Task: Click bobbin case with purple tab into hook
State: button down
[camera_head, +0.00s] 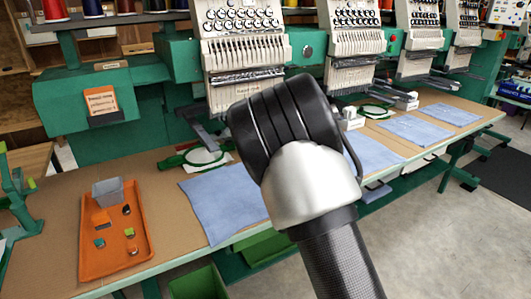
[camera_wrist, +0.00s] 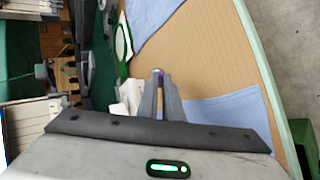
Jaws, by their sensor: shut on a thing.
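In the wrist view my gripper (camera_wrist: 160,84) points away over the table with its two grey fingers close together. It is shut on a small bobbin case with a purple tab (camera_wrist: 159,74), of which only a sliver shows between the fingertips. In the head view my arm hides the gripper and the case. A white block (camera_wrist: 130,95) is just left of the fingers in the wrist view. I cannot make out the hook in either view.
An orange tray (camera_head: 88,262) at the left holds a grey bin (camera_head: 108,192) and several small cases with coloured tabs. Green embroidery machines (camera_head: 245,45) line the back. Blue cloths (camera_head: 222,204) and hoops (camera_head: 204,156) lie along the brown table (camera_head: 165,178).

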jog(key=shift+w+a+n+t+y, duration=0.4)
jog(key=shift+w+n+t+y, duration=0.1)
jog(key=shift+w, duration=0.05)
jog(key=w+a+r+n+t+y+b, duration=0.1)
jog(key=w+a+n+y, duration=0.2)
jog(key=a+y, duration=0.2)
jog(key=w+a+r+n+t+y+b, duration=0.1)
jog(key=w+a+n+y, duration=0.3)
jog(key=a, duration=0.6)
jog(key=shift+w+a+t+y+b, duration=0.15)
jog(key=shift+w+t+y+b, duration=0.1)
jog(key=shift+t+y+b, duration=0.25)
jog(key=shift+b, duration=0.6)
jog(key=shift+w, duration=0.1)
jog(key=shift+w+a+b, duration=0.25)
jog(key=shift+w+b, duration=0.05)
jog(key=shift+b, duration=0.1)
